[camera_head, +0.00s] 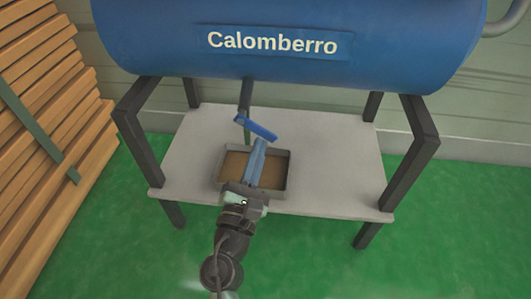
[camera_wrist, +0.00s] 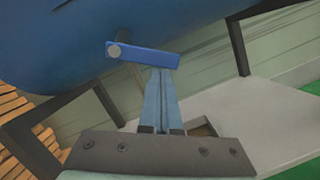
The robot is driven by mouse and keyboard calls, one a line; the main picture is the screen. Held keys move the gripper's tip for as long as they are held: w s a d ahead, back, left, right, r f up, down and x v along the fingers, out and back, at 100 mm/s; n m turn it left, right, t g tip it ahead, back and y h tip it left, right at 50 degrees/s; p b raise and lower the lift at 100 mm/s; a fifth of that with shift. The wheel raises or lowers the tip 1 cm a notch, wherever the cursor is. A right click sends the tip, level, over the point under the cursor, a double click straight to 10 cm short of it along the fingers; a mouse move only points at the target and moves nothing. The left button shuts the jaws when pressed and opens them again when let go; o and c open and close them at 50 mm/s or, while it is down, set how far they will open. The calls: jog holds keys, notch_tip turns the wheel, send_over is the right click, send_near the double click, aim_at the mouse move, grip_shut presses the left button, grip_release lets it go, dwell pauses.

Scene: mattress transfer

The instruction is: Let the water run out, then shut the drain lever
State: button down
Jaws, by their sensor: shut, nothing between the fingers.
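The blue drain lever (camera_head: 257,127) sits on the thin drain pipe (camera_head: 245,95) under the blue tank (camera_head: 150,45) marked "Calomberro". It slants down to the right in the head view. In the wrist view the lever (camera_wrist: 143,54) runs almost level, with a round pivot at its left end. My gripper (camera_head: 260,142) is shut and empty, with its fingertips close to the lever's right part. In the wrist view my gripper (camera_wrist: 162,70) has its tips just below the lever's free end; I cannot tell whether they touch. No running water is distinguishable.
A shallow tray (camera_head: 289,172) with a brown inside stands on the grey shelf (camera_head: 345,165) below the pipe, partly hidden by my gripper. Dark legs (camera_head: 408,165) flank the shelf. Stacked planks (camera_head: 45,130) stand at the left. The green floor (camera_head: 440,240) is clear in front.

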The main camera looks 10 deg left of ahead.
jog(key=shift+d+r+n+y, duration=0.35)
jog(key=shift+d+n, duration=0.2)
jog(key=shift+n, duration=0.55)
jog(key=n, duration=0.2)
jog(key=r+n+y, duration=0.1)
jog(key=shift+d+r+n+t+p, duration=0.15)
jog(key=shift+d+n+t+p, duration=0.15)
jog(key=shift+d+n, duration=0.1)
jog(key=shift+d+r, duration=0.2)
jog(key=shift+r, duration=0.2)
jog(key=shift+f, duration=0.45)
jog(key=s+f+b, duration=0.4)
jog(key=s+f, duration=0.1)
jog(key=s, duration=0.4)
jog(key=shift+s+a+f, duration=0.15)
jog(key=shift+s+f, duration=0.15)
jog(key=shift+s, duration=0.05)
jog(key=shift+r, duration=0.1)
